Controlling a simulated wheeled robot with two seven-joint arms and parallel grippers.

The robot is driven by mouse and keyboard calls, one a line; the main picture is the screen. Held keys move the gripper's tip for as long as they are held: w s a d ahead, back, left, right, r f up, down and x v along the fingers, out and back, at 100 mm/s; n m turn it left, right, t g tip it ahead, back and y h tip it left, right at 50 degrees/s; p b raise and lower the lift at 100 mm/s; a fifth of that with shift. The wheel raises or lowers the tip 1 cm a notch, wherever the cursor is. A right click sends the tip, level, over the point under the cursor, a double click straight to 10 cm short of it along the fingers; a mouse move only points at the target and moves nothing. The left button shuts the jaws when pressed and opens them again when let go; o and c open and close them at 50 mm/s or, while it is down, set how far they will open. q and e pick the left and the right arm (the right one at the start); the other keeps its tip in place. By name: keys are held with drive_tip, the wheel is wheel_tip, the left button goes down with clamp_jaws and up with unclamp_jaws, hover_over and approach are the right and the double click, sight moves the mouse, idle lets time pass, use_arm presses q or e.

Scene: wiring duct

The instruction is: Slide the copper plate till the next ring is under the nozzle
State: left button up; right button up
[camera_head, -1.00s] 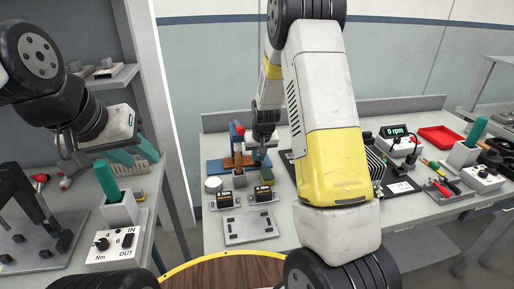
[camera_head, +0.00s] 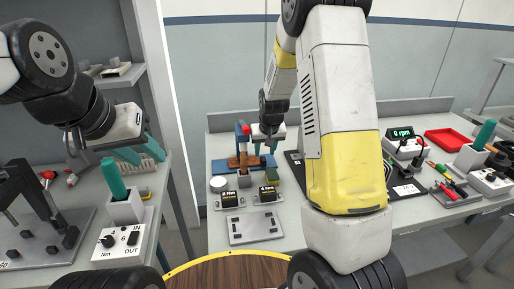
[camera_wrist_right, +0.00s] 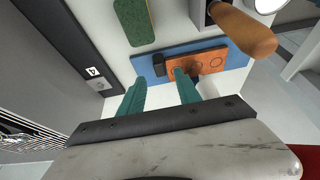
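The copper plate (camera_wrist_right: 208,61) lies on a blue base (camera_wrist_right: 147,70) in the right wrist view, with ring marks on its top. It also shows in the head view (camera_head: 246,161), partly covered. My right gripper (camera_wrist_right: 160,80) is open, its two teal fingers apart. One fingertip overlaps the plate's left end near a dark block (camera_wrist_right: 159,65); I cannot tell whether it touches. The gripper also shows in the head view (camera_head: 264,147). I cannot make out the nozzle tip. My left gripper (camera_head: 138,154) is open, over the left bench.
A green pad (camera_wrist_right: 134,20) lies beside the base. A red tray (camera_head: 445,139) and tools are at the right. My right forearm hides the middle of the table.

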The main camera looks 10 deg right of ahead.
drive_tip(key=shift+v, duration=1.75)
drive_tip(key=s+r+y, duration=0.2)
drive_tip(key=s+r, duration=1.1)
drive_tip(key=r, duration=0.1)
drive_tip(key=s+r, duration=0.2)
drive_tip(key=s, duration=0.6)
drive_tip(key=s+r+t, duration=0.1)
drive_tip(key=s+r, duration=0.2)
drive_tip(key=s, duration=0.5)
drive_tip(key=shift+s+a+t, duration=0.2)
drive_tip(key=shift+a+t, duration=0.1)
drive_tip(key=shift+a, duration=0.2)
drive_tip(key=shift+r, duration=0.15)
drive_tip(key=shift+c, duration=0.2)
